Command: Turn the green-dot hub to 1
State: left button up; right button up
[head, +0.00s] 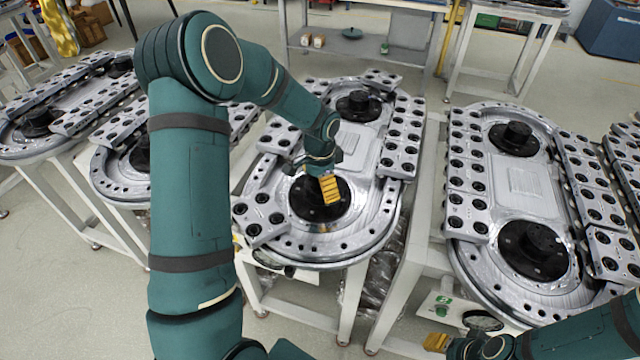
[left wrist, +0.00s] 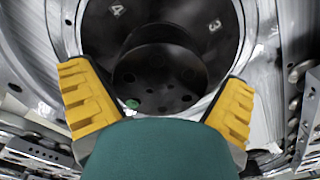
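The hub with a green dot (left wrist: 132,104) is a black raised cylinder (left wrist: 158,72) on a round black plate (head: 312,207) in the nearer end of the middle ring track. In the left wrist view the dot is on the hub's top, at its lower left. White numerals 4 (left wrist: 117,10) and 3 (left wrist: 214,25) show on the plate; no 1 is visible. My left gripper (head: 329,189) is above this hub. Its yellow fingers are spread wide on either side of the hub, with no clear contact. My right gripper (head: 436,342) is low at the lower right, partly shown.
The middle track (head: 378,225) has a second black hub (head: 358,106) at its far end and pale drilled blocks along its sides. Another track (head: 462,243) stands to the right, others to the left. A green-marked card (head: 443,304) hangs below the right track's front.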

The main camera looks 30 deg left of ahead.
pick_arm(q)
notch_tip(320, 180, up, 12)
dwell(0.7)
dwell(0.4)
